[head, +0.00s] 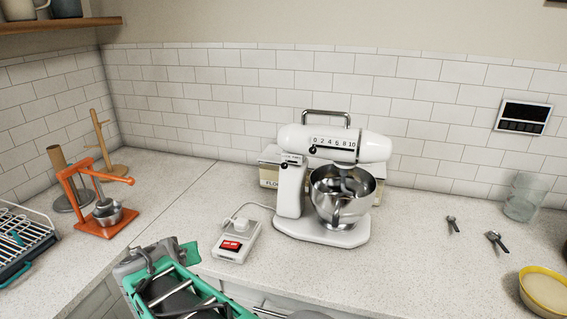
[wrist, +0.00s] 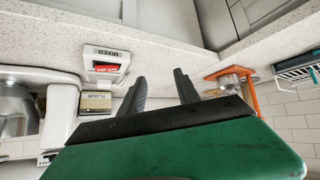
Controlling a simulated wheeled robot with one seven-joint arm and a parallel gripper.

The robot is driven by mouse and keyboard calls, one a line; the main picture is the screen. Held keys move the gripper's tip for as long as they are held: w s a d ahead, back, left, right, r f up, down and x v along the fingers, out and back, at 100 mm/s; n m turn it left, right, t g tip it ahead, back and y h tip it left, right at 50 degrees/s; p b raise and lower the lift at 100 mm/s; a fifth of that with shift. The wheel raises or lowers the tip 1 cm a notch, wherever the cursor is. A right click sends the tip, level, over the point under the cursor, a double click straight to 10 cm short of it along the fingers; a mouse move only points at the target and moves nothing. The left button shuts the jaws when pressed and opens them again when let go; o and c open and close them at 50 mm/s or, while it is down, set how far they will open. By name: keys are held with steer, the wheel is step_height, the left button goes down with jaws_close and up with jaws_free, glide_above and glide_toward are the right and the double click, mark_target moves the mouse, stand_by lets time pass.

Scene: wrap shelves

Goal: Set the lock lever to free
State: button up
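A white stand mixer (head: 327,228) stands on the counter, its head level above a steel bowl (head: 341,205). A small dark lever (head: 284,165) sits beside a small label on the mixer's column; it looks like the lock lever, but its setting is too small to read. A separate black speed lever (head: 312,150) sits under the 0–10 scale on the head. My gripper (wrist: 160,75) is open in the wrist view, its dark fingers apart with nothing between them. In the head view my green and grey arm is at the bottom, apart from the mixer.
A white power box (head: 236,243) with a red switch stands left of the mixer, with a cord. A flour box (head: 269,175) is behind the mixer. An orange press (head: 107,222) and a rack (head: 25,240) are at left. Spoons (head: 495,240) and a yellow bowl (head: 545,291) are at right.

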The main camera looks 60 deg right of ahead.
steer(key=s+d+r+m+g+h, duration=0.1)
steer(key=s+d+r+m+h, duration=0.1)
steer(key=d, duration=0.4)
steer(key=s+d+r+m+h, duration=0.1)
steer(key=s+d+r+h, duration=0.1)
steer(key=d, duration=0.4)
steer(key=m+g+h+p, duration=0.2)
steer(key=m+g+h, duration=0.1)
steer(key=h, duration=0.4)
glide_toward(283, 168)
steer(key=d, duration=0.5)
steer(key=d+p, duration=0.1)
steer(key=d, duration=0.1)
steer(key=w+d, duration=0.1)
steer(key=d, duration=0.1)
steer(key=shift+r+p, duration=0.35)
steer(key=shift+p, duration=0.05)
steer(key=shift+d+f, duration=0.1)
steer(key=shift+d, duration=0.55)
steer(key=shift+w, duration=0.1)
steer(key=shift+c, duration=0.5)
jaws_close()
